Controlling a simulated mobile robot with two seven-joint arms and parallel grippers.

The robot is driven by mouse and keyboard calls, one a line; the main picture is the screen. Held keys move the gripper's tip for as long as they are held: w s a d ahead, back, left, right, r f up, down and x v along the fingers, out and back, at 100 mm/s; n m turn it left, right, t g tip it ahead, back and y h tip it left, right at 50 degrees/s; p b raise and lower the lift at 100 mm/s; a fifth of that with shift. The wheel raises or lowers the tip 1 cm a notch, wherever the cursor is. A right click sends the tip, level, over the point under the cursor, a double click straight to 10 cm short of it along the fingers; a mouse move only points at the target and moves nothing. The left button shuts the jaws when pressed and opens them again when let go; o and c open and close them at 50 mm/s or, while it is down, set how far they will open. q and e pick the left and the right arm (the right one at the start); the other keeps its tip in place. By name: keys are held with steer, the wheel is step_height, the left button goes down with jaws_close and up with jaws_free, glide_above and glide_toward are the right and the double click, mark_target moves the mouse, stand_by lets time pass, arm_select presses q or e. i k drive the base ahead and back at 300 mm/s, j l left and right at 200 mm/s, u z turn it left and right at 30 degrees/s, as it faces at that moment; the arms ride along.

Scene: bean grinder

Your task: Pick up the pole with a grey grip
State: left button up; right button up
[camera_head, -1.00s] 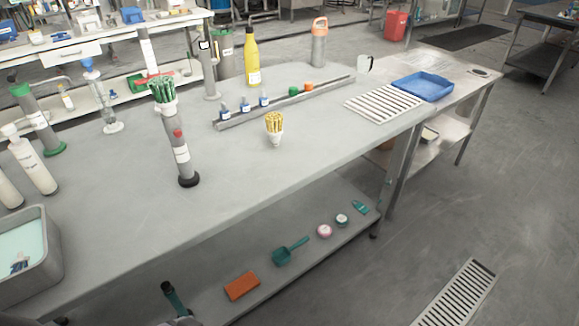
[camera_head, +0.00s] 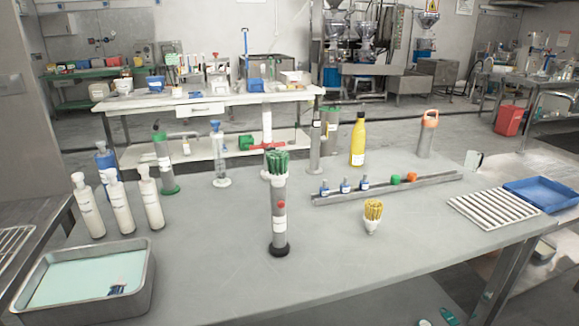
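I cannot make out a pole with a grey grip for certain. A thin blue upright pole (camera_head: 246,52) stands at the back by the white table; the colour of its grip is too small to tell. A grey upright cylinder (camera_head: 279,215) with a black foot, a red knob and green sticks in its top stands on the near grey table. Neither of my grippers is in view.
The near grey table (camera_head: 215,265) fills the front. It bears a metal basin (camera_head: 145,285) at left, white pump bottles (camera_head: 117,208), a yellow bottle (camera_head: 358,142), a white rack (camera_head: 493,207) and a blue tray (camera_head: 541,195). A white table (camera_head: 200,108) stands behind it.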

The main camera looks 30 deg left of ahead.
mark_target(280, 247)
steer(key=i+l+u, duration=0.15)
steer(key=u, duration=0.35)
steer(key=i+l+u, duration=0.1)
steer(key=u, duration=0.4)
steer(key=l, duration=0.1)
